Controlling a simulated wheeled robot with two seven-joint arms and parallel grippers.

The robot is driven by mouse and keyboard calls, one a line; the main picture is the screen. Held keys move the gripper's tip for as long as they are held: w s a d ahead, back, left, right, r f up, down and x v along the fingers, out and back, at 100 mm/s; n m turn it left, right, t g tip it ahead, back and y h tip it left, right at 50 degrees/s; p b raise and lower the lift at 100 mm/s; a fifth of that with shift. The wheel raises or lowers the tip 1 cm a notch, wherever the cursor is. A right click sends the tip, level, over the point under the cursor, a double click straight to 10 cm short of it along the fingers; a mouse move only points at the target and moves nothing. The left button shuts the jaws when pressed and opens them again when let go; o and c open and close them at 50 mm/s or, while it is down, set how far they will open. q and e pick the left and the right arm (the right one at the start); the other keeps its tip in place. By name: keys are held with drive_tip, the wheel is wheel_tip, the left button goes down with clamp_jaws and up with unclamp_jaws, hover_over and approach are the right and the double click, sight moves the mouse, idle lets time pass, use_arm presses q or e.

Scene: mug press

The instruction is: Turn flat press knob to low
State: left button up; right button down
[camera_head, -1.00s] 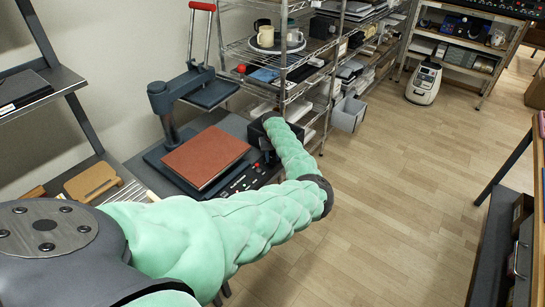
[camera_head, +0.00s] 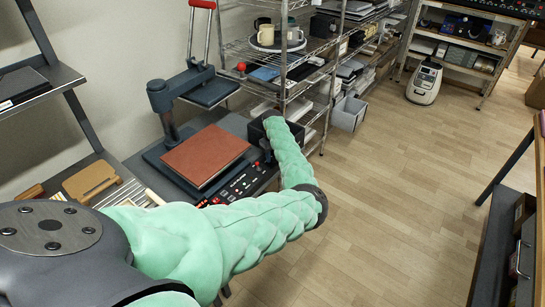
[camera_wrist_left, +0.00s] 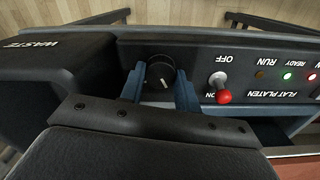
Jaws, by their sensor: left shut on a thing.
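The flat press knob (camera_wrist_left: 160,71) is a round black dial with a white pointer line, on the dark front panel in the left wrist view. My left gripper (camera_wrist_left: 159,80) has its two blue-grey fingers on either side of the knob, shut on it. The flat press (camera_head: 175,128) stands on the bench in the head view, with a red-brown slab (camera_head: 205,155) on its bed. Its panel (camera_head: 240,186) is partly covered by my left arm. The knob's setting marks cannot be read. My right gripper is in neither view.
A red-tipped toggle switch (camera_wrist_left: 222,90) marked OFF and ON is just right of the knob. A dark box labelled WASTE (camera_wrist_left: 55,62) stands close on the left.

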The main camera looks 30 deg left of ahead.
sight(272, 156)
use_arm(q)
drive_tip(key=shift+n, duration=1.2)
drive_tip(key=shift+n+b, duration=0.4)
drive_tip(key=shift+n, duration=0.8)
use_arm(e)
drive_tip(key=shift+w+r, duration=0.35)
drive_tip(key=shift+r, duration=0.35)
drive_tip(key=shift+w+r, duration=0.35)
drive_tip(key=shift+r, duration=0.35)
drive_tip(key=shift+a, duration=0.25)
use_arm(q)
drive_tip(key=o, duration=1)
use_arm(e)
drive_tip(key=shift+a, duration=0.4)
use_arm(q)
drive_tip(key=shift+r, duration=0.1)
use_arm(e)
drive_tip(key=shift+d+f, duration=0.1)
use_arm(q)
drive_tip(key=shift+r+b, duration=0.3)
drive_tip(key=shift+r, duration=0.05)
drive_tip(key=shift+r+b, duration=0.9)
drive_tip(key=shift+r, duration=2.55)
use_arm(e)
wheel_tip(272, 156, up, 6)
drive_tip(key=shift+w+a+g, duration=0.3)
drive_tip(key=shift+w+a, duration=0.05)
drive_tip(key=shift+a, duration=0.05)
